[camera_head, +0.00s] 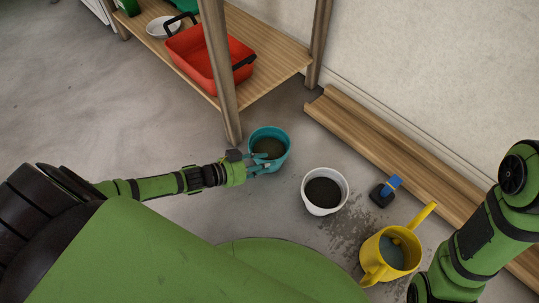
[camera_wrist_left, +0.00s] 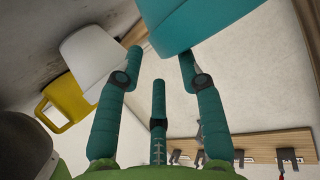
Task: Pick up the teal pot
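The teal pot (camera_head: 271,145) stands upright on the floor by the shelf leg, with dark soil inside. My left gripper (camera_head: 257,163) is at the pot's near left side, its fingers reaching to the pot wall. In the left wrist view the pot (camera_wrist_left: 200,22) fills the top, just beyond the spread teal fingers (camera_wrist_left: 161,62). The gripper looks open; I cannot tell whether a fingertip touches the pot. My right arm shows at the right edge of the head view, but its gripper is not visible.
A white pot (camera_head: 323,190) with soil, a yellow watering can (camera_head: 388,255) and a small black-and-blue object (camera_head: 383,193) stand to the right. Spilled soil lies between them. A wooden shelf (camera_head: 262,72) bears a red tray (camera_head: 205,58) and a white bowl (camera_head: 160,28). Floor at left is clear.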

